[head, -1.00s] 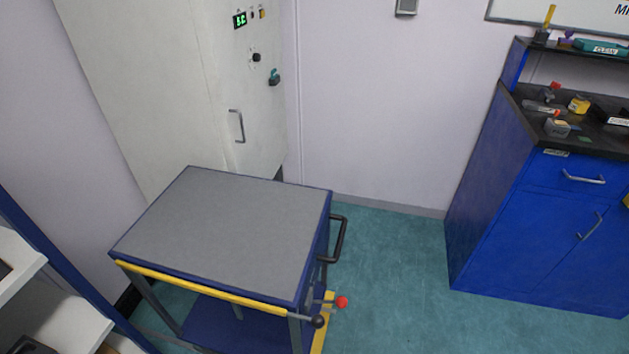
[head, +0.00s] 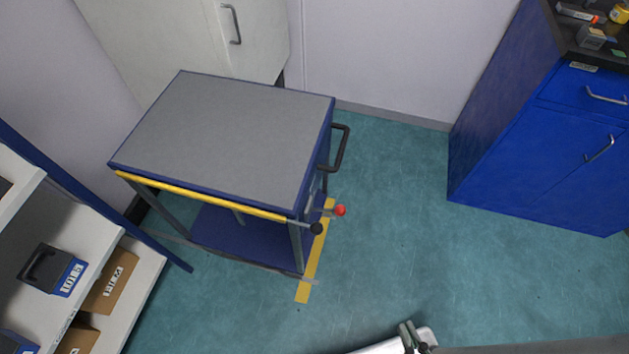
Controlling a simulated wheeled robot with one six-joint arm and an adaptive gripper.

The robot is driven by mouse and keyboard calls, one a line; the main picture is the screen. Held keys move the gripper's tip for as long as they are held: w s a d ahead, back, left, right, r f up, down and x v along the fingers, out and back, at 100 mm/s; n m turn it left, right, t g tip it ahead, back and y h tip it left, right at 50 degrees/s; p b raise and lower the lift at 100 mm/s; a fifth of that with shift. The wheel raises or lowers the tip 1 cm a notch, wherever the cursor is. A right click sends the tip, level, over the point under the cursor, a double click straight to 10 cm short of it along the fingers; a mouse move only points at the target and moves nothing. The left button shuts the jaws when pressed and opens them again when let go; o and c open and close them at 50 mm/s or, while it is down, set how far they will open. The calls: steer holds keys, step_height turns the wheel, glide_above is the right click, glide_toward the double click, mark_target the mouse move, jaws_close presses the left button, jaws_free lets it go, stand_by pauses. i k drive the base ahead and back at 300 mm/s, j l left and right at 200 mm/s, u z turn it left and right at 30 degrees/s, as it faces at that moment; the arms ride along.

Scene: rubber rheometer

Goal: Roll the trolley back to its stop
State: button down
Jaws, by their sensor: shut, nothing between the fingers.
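The trolley (head: 230,135) has a grey top with a dark blue rim and a blue lower shelf, and stands in front of the tall white cabinet. Its black push handle (head: 341,150) sticks out on the right side. A yellow bar (head: 200,194) runs along its front edge and ends in a black knob (head: 316,228). A red knob (head: 340,210) sits low at its right side. Yellow floor tape (head: 308,276) lies by its right legs. My gripper (head: 409,337) shows at the bottom edge, shut and empty, well apart from the trolley. No stop can be made out.
A white cabinet (head: 185,38) stands behind the trolley. A shelf rack (head: 112,248) with boxes is close on its left. A blue bench cabinet (head: 535,150) stands at the right. The green floor (head: 400,225) between the trolley and bench is clear.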

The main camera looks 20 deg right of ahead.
mark_target(261, 147)
steer(key=i+l+z, duration=0.6)
steer(key=i, duration=0.15)
steer(key=l+u, duration=0.2)
steer(key=u, duration=0.25)
steer(key=i+l+u, duration=0.1)
steer(key=l+u, duration=0.15)
steer(key=u, duration=0.15)
steer(key=k+l+u, duration=0.1)
steer(key=u, duration=0.25)
steer(key=k+l+u, duration=0.1)
steer(key=l+u, duration=0.25)
